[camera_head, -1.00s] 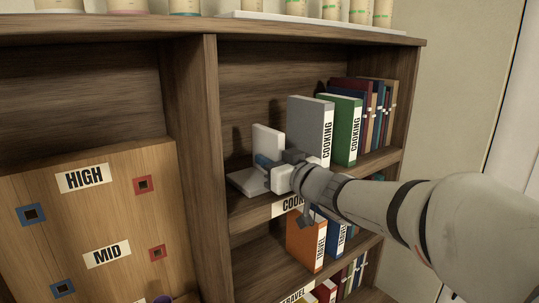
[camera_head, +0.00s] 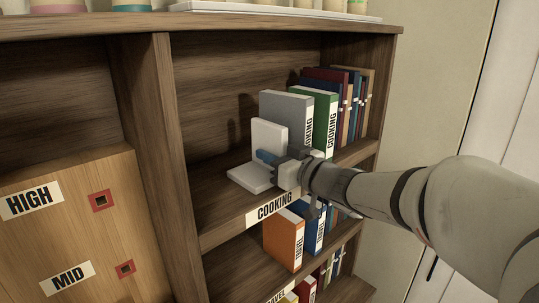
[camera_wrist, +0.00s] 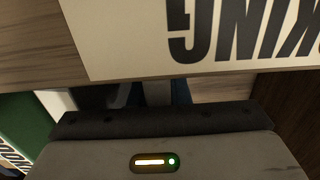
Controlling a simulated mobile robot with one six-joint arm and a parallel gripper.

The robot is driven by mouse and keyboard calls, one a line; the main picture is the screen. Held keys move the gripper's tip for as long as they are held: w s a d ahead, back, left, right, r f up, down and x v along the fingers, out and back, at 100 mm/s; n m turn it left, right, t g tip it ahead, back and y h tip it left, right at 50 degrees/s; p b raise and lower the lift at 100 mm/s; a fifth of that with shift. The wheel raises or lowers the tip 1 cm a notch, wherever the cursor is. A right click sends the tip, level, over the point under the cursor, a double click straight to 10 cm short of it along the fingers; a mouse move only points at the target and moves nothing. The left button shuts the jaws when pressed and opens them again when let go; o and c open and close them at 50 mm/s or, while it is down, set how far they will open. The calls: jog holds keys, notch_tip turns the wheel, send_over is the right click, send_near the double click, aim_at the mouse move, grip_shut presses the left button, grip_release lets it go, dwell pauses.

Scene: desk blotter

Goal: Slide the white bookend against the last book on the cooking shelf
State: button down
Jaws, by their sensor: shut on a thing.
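The white bookend (camera_head: 268,137) stands upright on the cooking shelf (camera_head: 215,205), its flat base reaching out to the left. My gripper (camera_head: 272,158) is shut on the bookend's upright plate near the front, with a blue finger pad showing on its left face. The grey cooking book (camera_head: 284,104) is the nearest book, just right of the bookend. The plate overlaps the book's cover in the head view, and I cannot tell whether they touch. A green cooking book (camera_head: 322,108) stands beyond it. The wrist view shows the green book (camera_wrist: 20,125) at the left.
The shelf's COOKING label (camera_head: 275,206) is on the front edge below my gripper and fills the top of the wrist view. More books (camera_head: 345,90) stand at the right end. The shelf left of the bookend is clear. An orange travel book (camera_head: 284,240) stands below.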

jog(key=c, duration=1.3)
grip_release()
jog(key=shift+w, duration=0.1)
